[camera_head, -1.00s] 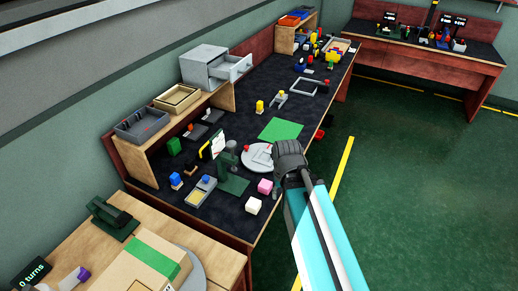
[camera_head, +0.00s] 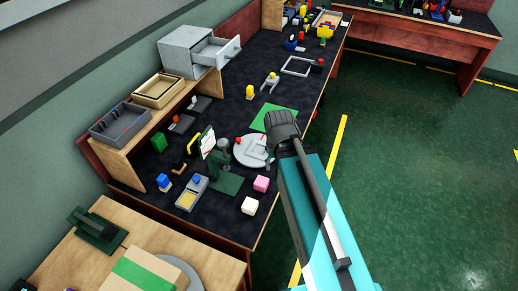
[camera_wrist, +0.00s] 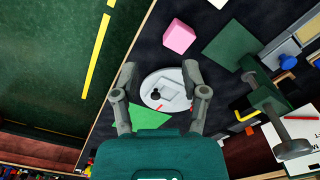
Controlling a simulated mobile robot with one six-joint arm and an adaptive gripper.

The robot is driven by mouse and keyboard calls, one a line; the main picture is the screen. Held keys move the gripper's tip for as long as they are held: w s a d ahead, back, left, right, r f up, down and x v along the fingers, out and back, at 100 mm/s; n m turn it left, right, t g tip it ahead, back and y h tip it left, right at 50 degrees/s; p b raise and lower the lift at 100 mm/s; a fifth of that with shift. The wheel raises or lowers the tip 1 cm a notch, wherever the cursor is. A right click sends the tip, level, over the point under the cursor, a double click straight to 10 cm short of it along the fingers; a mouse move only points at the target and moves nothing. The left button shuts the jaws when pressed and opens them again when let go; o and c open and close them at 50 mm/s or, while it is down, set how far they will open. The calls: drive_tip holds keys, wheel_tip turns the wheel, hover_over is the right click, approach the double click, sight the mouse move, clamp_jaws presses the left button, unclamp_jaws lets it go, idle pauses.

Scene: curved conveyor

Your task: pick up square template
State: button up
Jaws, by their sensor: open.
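My gripper (camera_wrist: 160,72) is open and empty, its two fingers on either side of a round pale disc (camera_wrist: 151,83) in the wrist view. A light, square-cornered piece (camera_wrist: 174,92) lies on the disc beside a dark shape and a small red mark; I cannot tell for sure that it is the square template. In the head view my gripper (camera_head: 284,130) is above the table at the disc's right edge (camera_head: 240,155) and hides part of it. A grey square frame (camera_head: 285,70) lies flat farther along the table. The gap between fingers and disc cannot be judged.
A green sheet (camera_head: 268,117) lies behind the disc. Pink (camera_head: 261,184) and white (camera_head: 249,206) blocks stand nearer, with a dark green stand (camera_head: 226,183) to the left. A grey drawer unit (camera_head: 185,55) is at the wall. Open floor lies right of the table.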

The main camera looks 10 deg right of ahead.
drive_tip(key=o, duration=0.3)
drive_tip(key=shift+w, duration=0.2)
drive_tip(key=w+d+f+m+b, duration=0.1)
drive_tip(key=w+m, duration=0.5)
drive_tip(key=w, duration=1.4)
drive_tip(key=shift+w+d+f+m, duration=0.3)
drive_tip(key=shift+d+m, duration=0.1)
drive_tip(key=shift+d, duration=0.25)
drive_tip(key=shift+f+b, duration=0.1)
drive_tip(key=shift+b, duration=0.3)
wheel_tip(320, 180, down, 8)
drive_tip(key=b, duration=0.8)
drive_tip(key=shift+f, duration=0.2)
drive_tip(key=shift+w+f+b, duration=0.15)
drive_tip(key=shift+f+b, duration=2.45)
drive_tip(key=shift+b, duration=0.2)
